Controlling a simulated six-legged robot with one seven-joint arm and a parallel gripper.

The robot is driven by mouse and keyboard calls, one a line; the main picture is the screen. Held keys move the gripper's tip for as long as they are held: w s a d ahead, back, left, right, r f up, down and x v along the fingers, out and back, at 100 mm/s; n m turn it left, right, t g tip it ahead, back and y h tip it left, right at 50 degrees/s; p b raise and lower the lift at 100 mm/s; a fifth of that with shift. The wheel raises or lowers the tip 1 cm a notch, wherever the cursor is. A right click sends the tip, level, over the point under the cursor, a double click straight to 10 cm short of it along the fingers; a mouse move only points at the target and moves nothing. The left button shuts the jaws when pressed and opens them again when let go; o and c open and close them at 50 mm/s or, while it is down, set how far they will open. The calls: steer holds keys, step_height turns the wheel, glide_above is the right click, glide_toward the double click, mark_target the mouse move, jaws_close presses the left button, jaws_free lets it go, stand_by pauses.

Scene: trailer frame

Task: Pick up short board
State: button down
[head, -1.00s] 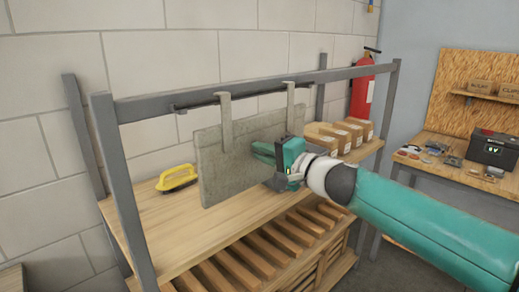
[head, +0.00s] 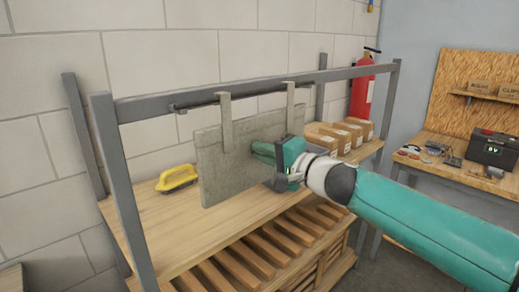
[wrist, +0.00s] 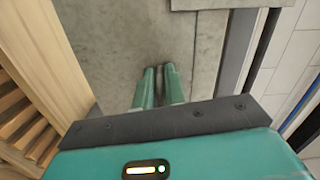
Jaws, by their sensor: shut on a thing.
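The short board (head: 218,170) is a flat grey panel in the head view, upright above the wooden shelf. Two pale grey strips run up its face to a dark bar under the top rail. My gripper (head: 262,152) meets the board's face near its right part. In the wrist view my gripper's two green fingers (wrist: 158,75) are close together against the grey surface of the board (wrist: 110,45). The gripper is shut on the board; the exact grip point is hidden.
A grey metal rack frame (head: 250,83) surrounds the board, with a wooden shelf (head: 150,225) below. A yellow-handled brush (head: 178,178) lies left, cardboard boxes (head: 340,137) right. A red extinguisher (head: 362,97) hangs behind. A workbench with a dark case (head: 490,150) stands far right.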

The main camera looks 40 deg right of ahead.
mark_target(254, 134)
steer(key=shift+r, duration=0.1)
steer(key=shift+r, duration=0.5)
steer(key=shift+s+d+r, duration=0.1)
steer(key=shift+s+r, duration=0.05)
steer(key=shift+r, duration=0.5)
steer(key=shift+s+r, duration=0.1)
steer(key=shift+r, duration=0.5)
steer(key=s+d, duration=0.1)
steer(key=s, duration=1.6)
steer(key=shift+s+d, duration=0.25)
steer(key=shift+s, duration=0.15)
